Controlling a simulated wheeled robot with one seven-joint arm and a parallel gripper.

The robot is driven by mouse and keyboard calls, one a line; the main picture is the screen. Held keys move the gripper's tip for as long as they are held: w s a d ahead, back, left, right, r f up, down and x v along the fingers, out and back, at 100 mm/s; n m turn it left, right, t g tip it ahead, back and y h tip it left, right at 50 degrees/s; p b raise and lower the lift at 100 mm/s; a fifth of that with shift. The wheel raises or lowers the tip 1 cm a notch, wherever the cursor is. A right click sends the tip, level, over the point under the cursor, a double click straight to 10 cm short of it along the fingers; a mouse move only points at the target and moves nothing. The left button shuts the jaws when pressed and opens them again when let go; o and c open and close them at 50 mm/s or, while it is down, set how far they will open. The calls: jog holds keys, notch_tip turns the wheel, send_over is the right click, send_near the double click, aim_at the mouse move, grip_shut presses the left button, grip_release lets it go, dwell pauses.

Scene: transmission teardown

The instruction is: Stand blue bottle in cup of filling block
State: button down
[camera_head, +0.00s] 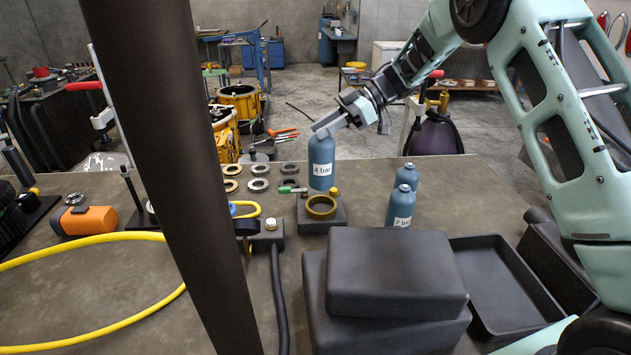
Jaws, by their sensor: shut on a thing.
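My gripper (328,127) is shut on the top of a blue bottle (321,165) with a "4 bar" label. The bottle hangs upright. In the picture it shows just above the filling block (320,225), a dark block with a brass ring cup (321,207) on it. The bottle's lower end shows a little above the ring, and I cannot tell how far it is from the cup in depth. Two more blue bottles stand to the right: a front one (400,207) with a label that seems to read "7 bar", and one behind it (408,176).
Dark boxes (395,270) stand in front of the bottles, with an empty black tray (510,280) to their right. Several metal rings (259,185) lie left of the block. A yellow hose (90,241) and an orange tool (84,221) are at the left.

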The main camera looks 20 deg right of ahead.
aim_at(325, 157)
jog(key=shift+f+p, duration=1.25)
jog(key=shift+f, duration=2.7)
jog(key=c, duration=1.2)
grip_release()
jog(key=shift+f, duration=0.1)
jog(key=shift+o, duration=0.2)
